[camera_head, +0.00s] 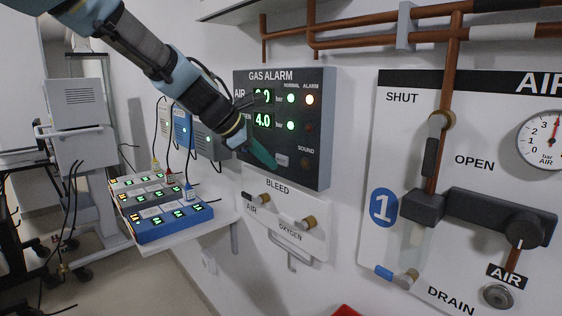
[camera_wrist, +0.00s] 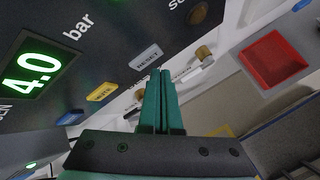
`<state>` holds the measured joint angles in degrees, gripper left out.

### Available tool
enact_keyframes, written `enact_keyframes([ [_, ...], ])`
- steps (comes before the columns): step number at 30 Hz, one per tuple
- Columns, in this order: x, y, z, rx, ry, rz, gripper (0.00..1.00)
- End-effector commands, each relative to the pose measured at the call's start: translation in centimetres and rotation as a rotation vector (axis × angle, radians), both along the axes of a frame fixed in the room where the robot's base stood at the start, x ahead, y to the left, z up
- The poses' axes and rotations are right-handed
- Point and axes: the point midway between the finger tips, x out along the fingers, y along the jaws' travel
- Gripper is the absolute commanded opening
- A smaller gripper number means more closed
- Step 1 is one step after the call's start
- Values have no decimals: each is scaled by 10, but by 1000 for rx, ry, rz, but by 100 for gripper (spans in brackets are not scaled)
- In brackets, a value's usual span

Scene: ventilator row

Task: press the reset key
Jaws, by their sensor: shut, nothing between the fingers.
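The grey reset key (camera_wrist: 147,57), marked RESET, is on the dark gas alarm panel (camera_head: 310,100). In the head view the pale key (camera_head: 282,160) shows just right of my fingertips. My gripper (camera_head: 272,164) is shut and empty, its green fingers pointing at the lower part of the panel. In the wrist view the fingertips (camera_wrist: 160,74) lie just below the reset key in the picture. I cannot tell whether they touch anything. A yellow key (camera_wrist: 102,91) and a blue key (camera_wrist: 70,117) sit left of the reset key.
The bleed panel (camera_head: 284,238) with two brass-coloured fittings is below the alarm panel. Several monitors stand on a white shelf (camera_head: 190,237) at left. The air valve board (camera_head: 400,130) is at right. A red tray (camera_wrist: 272,60) lies lower down.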

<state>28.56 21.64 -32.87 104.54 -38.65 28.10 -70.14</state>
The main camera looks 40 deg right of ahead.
Motion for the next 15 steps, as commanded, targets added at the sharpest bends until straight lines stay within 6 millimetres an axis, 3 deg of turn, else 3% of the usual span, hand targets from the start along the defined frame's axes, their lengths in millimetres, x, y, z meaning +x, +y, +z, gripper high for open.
enact_keyframes([
  [15,-1,-8,2,1,0,-1,0],
])
